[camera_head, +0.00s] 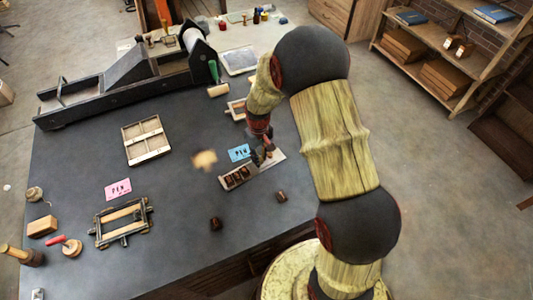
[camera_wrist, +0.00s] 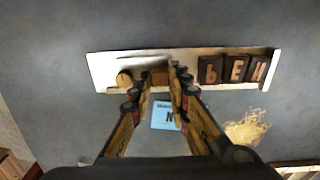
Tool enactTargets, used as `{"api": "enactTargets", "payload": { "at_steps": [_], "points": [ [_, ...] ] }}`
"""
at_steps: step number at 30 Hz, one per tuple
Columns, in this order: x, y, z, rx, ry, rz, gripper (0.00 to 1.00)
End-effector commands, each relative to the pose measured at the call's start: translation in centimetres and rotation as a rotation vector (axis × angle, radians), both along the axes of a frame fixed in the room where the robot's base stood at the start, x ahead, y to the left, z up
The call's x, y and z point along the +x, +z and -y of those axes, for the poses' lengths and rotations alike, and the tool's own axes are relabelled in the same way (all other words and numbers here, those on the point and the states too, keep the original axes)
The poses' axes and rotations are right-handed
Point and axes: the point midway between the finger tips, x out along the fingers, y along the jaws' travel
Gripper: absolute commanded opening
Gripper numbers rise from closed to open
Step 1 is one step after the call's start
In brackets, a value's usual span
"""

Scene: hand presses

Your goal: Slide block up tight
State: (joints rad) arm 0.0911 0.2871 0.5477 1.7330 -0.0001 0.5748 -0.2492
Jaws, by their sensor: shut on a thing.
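A pale, shallow tray (camera_wrist: 130,62) with a raised rim lies on the dark table; it also shows in the head view (camera_head: 276,157). Three dark letter blocks (camera_wrist: 232,69) stand side by side at its right end in the wrist view. They also show in the head view (camera_head: 237,174). My gripper (camera_wrist: 161,72) reaches into the tray, shut on a small brown block (camera_wrist: 158,76), partly hidden by the fingers. A narrow gap shows between my right finger and the nearest letter block. A round wooden knob (camera_wrist: 124,77) sits left of my fingers.
A blue card (camera_head: 239,152) lies beside the tray. Two loose dark blocks (camera_head: 281,196) (camera_head: 215,223) lie near the table's front edge. A pink card (camera_head: 118,189), a wooden frame (camera_head: 122,220) and a divided tray (camera_head: 146,140) lie left. A press (camera_head: 130,82) stands behind.

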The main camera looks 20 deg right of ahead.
Motion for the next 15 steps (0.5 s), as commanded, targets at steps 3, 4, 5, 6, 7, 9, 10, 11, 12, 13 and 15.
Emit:
{"api": "enactTargets", "payload": {
  "at_steps": [3,4,5,6,7,9,10,11,12,13,15],
  "points": [
    [-0.10,0.06,-0.90,0.000,0.000,0.002,0.00],
    [-0.10,0.06,-0.88,0.000,0.000,0.002,0.00],
    [-0.09,0.06,-0.84,0.000,-0.001,0.002,0.00],
    [-0.09,0.05,-0.83,0.000,-0.001,0.002,0.00],
    [-0.09,0.05,-0.83,0.000,-0.001,0.002,0.00],
    [-0.09,0.05,-0.82,0.000,-0.001,0.002,0.00],
    [-0.09,0.05,-0.82,0.000,-0.001,0.002,0.19],
    [-0.09,0.06,-0.82,0.000,-0.001,0.002,0.20],
    [-0.09,0.05,-0.81,0.000,-0.001,0.002,0.23],
    [-0.10,0.05,-0.80,0.000,-0.001,0.002,0.24],
    [-0.11,0.04,-0.80,0.000,-0.001,0.002,0.26]
  ]
}}
